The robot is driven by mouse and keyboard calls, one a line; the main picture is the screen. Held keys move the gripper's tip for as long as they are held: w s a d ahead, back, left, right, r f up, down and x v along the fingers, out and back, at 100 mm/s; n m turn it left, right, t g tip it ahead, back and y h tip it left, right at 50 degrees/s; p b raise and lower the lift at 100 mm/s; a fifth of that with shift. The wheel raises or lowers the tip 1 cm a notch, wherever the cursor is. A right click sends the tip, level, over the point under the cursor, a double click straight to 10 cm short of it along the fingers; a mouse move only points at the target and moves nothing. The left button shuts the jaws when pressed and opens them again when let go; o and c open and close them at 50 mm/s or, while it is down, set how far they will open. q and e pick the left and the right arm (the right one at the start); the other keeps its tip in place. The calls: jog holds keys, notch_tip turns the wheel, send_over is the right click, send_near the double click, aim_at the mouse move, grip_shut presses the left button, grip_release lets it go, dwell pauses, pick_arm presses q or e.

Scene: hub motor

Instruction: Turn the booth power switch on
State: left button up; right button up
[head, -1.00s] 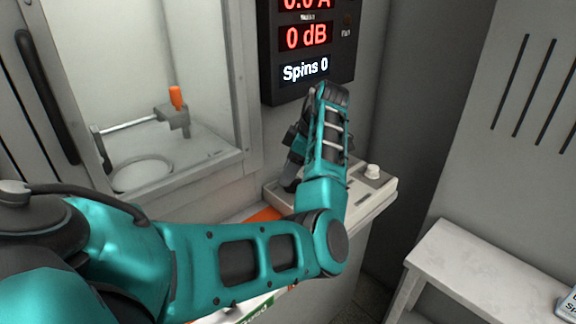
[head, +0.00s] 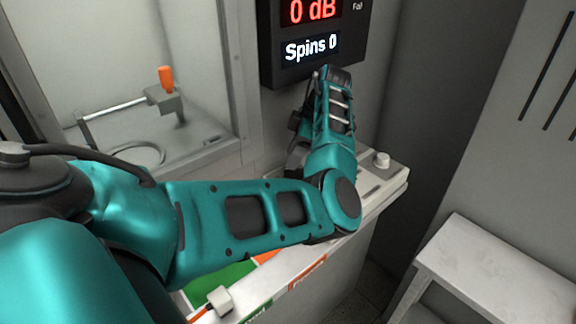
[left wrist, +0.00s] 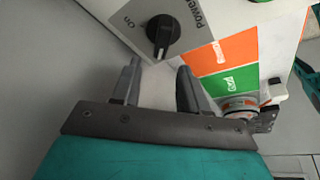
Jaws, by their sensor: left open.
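The power switch (left wrist: 163,35) is a black rotary knob on a grey plate marked "Power" and "On", at the top of the left wrist view. Its grip ridge runs roughly up and down in that picture, and I cannot tell which position it is set to. My left gripper (left wrist: 158,78) is open and empty, its two fingers apart just below the knob in that view. The fingers appear clear of it. In the head view my left gripper (head: 298,157) is partly hidden behind my own arm, over the control panel (head: 395,183); the switch is hidden there. My right gripper is not in view.
The display (head: 312,47) above reads "0 dB" and "Spins 0". A clamp with an orange handle (head: 166,79) stands in the booth. Green (left wrist: 225,80) and orange (left wrist: 215,52) areas lie beside the switch. A bench (head: 490,265) stands right.

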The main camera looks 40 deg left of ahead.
aim_at(294, 174)
pick_arm(q)
jog(key=shift+x, duration=2.25)
grip_shut()
